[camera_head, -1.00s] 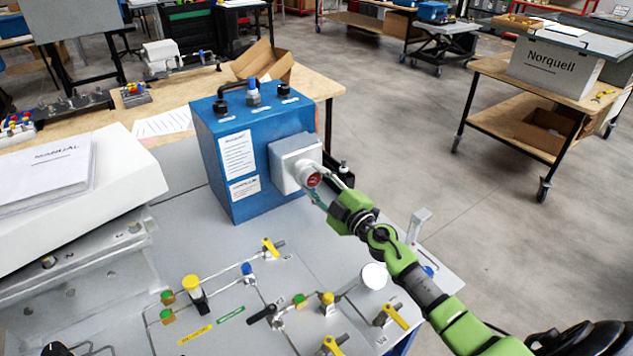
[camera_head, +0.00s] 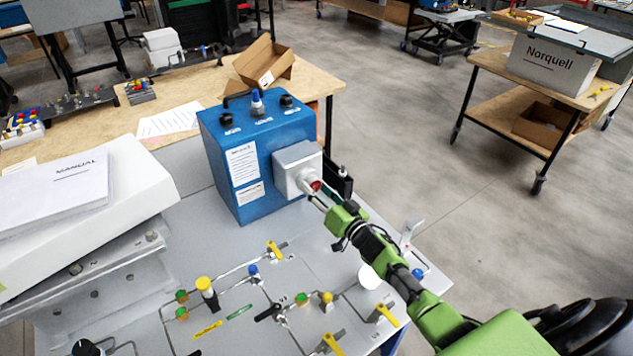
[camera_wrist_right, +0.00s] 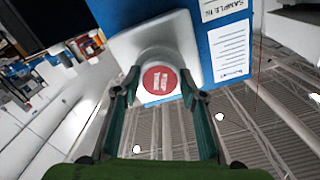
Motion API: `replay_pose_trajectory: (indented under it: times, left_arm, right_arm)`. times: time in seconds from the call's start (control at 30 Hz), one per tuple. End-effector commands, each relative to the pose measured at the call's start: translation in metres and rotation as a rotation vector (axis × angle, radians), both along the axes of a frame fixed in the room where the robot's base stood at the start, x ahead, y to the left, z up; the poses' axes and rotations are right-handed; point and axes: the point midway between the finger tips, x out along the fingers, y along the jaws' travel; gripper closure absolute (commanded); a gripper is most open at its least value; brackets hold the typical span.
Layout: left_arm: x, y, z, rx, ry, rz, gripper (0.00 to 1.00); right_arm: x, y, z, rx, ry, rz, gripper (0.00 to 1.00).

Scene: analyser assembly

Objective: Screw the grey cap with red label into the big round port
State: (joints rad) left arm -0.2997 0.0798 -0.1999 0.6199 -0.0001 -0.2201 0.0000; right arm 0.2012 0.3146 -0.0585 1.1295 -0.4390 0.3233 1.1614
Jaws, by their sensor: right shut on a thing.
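The grey cap with the red label (camera_wrist_right: 160,80) sits at the front of the light grey square housing (camera_head: 298,170) on the side of the blue analyser box (camera_head: 228,132). In the head view the cap (camera_head: 315,186) shows only as a small red and pale spot. My right gripper (camera_head: 318,200) reaches it from the lower right. In the wrist view its two fingers (camera_wrist_right: 160,88) stand on both sides of the cap and are closed on it. The port behind the cap is hidden. My left gripper is not in view.
The grey bench panel carries yellow-handled valves (camera_head: 276,249) and pipes in front of the box. A white case with a manual (camera_head: 55,190) stands at the left. An open cardboard box (camera_head: 264,65) lies behind on the wooden table.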

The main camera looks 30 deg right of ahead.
Motion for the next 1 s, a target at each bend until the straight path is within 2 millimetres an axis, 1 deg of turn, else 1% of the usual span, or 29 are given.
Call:
replay_pose_trajectory:
  times: [0.03, 0.1, 0.2, 0.3, 0.43, 0.63, 0.67, 0.7, 1.0]
  left_arm:
    - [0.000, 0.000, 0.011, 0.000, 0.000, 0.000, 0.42]
    - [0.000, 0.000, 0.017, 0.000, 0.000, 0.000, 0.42]
    - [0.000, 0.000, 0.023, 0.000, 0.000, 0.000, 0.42]
    - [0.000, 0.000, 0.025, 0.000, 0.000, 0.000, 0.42]
    - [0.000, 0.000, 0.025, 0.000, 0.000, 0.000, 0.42]
    - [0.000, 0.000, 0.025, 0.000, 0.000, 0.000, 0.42]
    - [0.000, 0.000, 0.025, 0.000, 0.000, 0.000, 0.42]
    - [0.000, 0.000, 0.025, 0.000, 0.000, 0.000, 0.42]
    - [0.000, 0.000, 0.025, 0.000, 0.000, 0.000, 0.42]
  right_arm:
    - [0.000, 0.000, 0.005, 0.077, 0.012, 0.000, 0.86]
    - [0.000, 0.000, 0.005, 0.210, 0.031, 0.001, 0.86]
    - [0.000, 0.000, 0.004, 0.396, 0.057, 0.001, 0.86]
    - [0.000, 0.000, 0.002, 0.544, 0.077, 0.001, 0.86]
    - [0.000, 0.000, 0.000, 0.629, 0.088, 0.001, 0.86]
    - [0.000, 0.001, -0.001, 0.632, 0.089, 0.000, 0.86]
    - [0.000, 0.001, -0.001, 0.631, 0.089, 0.000, 0.57]
    - [0.000, 0.001, -0.001, 0.630, 0.089, 0.000, 0.49]
    - [0.000, 0.001, 0.000, 0.625, 0.088, 0.000, 0.49]
